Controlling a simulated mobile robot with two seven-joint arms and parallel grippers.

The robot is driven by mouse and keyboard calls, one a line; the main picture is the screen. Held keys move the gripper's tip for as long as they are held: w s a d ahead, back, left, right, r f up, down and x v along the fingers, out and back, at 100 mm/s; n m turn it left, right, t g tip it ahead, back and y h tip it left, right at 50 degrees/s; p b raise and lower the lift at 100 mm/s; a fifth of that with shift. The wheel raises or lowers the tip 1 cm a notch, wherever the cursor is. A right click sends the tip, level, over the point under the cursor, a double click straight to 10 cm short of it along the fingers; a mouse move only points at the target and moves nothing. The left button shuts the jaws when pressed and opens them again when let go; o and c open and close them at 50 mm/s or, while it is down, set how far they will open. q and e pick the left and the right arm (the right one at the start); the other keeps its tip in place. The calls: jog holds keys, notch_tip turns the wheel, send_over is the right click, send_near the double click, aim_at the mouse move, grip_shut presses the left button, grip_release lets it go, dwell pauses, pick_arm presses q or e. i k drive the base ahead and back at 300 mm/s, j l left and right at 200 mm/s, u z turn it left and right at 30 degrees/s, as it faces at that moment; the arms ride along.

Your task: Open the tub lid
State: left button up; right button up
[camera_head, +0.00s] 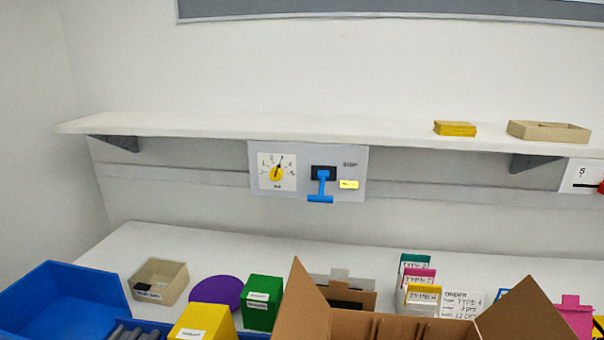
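No thing in the camera_head view is clearly a tub with a lid. A round purple thing (217,291) lies on the table at the left, partly hidden behind yellow and green boxes; I cannot tell whether it is a lid. An open beige box (160,281) with a dark label stands to its left. A blue open bin (62,300) is at the lower left, cut off by the frame. Neither of my grippers is in view.
A cardboard box (400,326) with raised flaps fills the front middle. A green box (262,302) and a yellow box (203,322) stand left of it. Coloured cards (420,280) are behind it. Above hang a white shelf (290,132) and a dial panel (307,172). The table's back strip is clear.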

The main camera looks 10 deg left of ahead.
aim_at(138, 286)
jog(key=u, duration=1.35)
jog(key=i+j, duration=0.2)
jog(key=j, duration=0.15)
jog(key=i+j, duration=0.15)
jog(key=j, duration=0.15)
jog(key=i+j, duration=0.2)
jog(key=j, duration=0.15)
jog(key=i+j+z, duration=0.1)
jog(key=j+z, duration=0.25)
jog(key=i+j+z, duration=0.1)
jog(key=z, duration=0.3)
jog(key=j+z, duration=0.35)
jog(key=z, duration=0.3)
jog(key=i+j, duration=0.05)
